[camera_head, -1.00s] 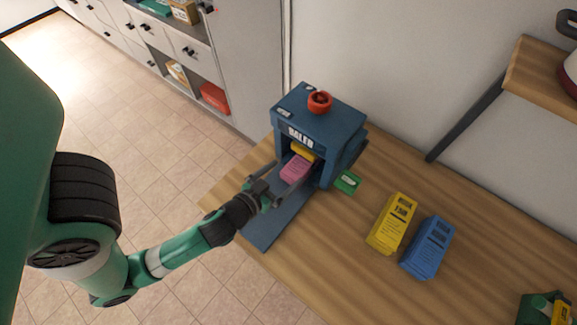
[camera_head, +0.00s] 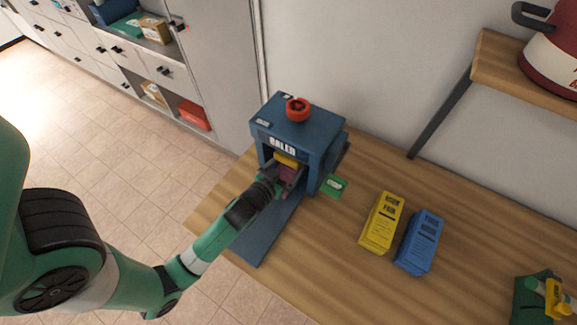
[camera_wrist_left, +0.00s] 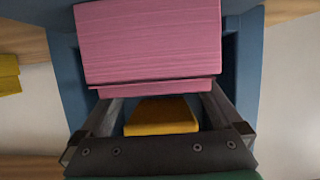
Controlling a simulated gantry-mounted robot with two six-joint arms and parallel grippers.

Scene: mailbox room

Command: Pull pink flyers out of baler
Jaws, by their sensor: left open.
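The blue baler (camera_head: 311,137) stands on the wooden table with its front opening facing my left arm. The pink flyers (camera_wrist_left: 150,42) are a stack inside the opening, under a yellow part (camera_wrist_left: 162,116). In the head view only a small bit of the pink stack (camera_head: 286,174) shows, because my gripper covers it. My left gripper (camera_head: 282,181) is open at the opening, its two fingers reaching in. In the left wrist view the fingers lie towards either side of the stack; whether they touch it I cannot tell. My right gripper is out of view.
A yellow stack (camera_head: 378,226) and a blue stack (camera_head: 419,244) of flyers lie to the right. A green card (camera_head: 335,187) lies beside the baler. A green and yellow object (camera_head: 540,297) sits lower right. A wooden shelf (camera_head: 490,62) overhangs upper right. Bare table lies in front.

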